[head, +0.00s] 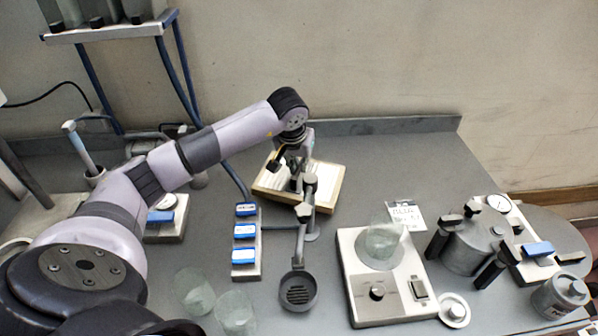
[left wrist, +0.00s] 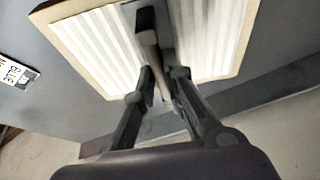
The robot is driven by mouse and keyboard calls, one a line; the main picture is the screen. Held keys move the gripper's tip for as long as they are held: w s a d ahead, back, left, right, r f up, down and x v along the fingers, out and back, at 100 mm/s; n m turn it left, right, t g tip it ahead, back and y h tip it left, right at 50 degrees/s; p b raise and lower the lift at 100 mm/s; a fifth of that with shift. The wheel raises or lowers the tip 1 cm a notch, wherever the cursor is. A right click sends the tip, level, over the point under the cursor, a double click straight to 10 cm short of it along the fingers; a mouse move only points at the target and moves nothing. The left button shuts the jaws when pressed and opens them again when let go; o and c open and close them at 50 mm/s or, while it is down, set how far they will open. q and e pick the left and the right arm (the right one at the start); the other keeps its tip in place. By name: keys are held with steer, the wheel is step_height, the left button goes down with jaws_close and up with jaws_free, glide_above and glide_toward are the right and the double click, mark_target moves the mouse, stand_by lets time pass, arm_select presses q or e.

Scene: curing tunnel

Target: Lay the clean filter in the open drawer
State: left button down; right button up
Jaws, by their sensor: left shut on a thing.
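The clean filter (head: 327,190) is a flat panel with white pleats and a pale wooden frame, at the back middle of the bench in the head view. It fills the upper part of the left wrist view (left wrist: 95,45). My left gripper (head: 296,178) reaches down over its middle. In the left wrist view the gripper (left wrist: 163,75) is shut on the dark-ended grip bar (left wrist: 147,30) at the filter's centre. I cannot tell whether the filter touches the bench. No open drawer is visible. My right gripper is out of view.
A jointed stand with a slotted round head (head: 298,290) rises in front of the filter. A white hotplate (head: 390,290) with a glass beaker, a metal pot (head: 465,247) and a strip of blue switches (head: 245,231) are nearby. Glass beakers (head: 235,312) stand at the front.

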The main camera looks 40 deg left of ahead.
mark_target(298, 170)
arm_select(q)
steer(key=shift+f+p, duration=0.3)
steer(key=shift+f, duration=1.4)
steer(key=c, duration=2.1)
jaws_free()
steer(key=shift+f, duration=0.1)
steer(key=shift+c, duration=0.2)
steer(key=o, duration=0.5)
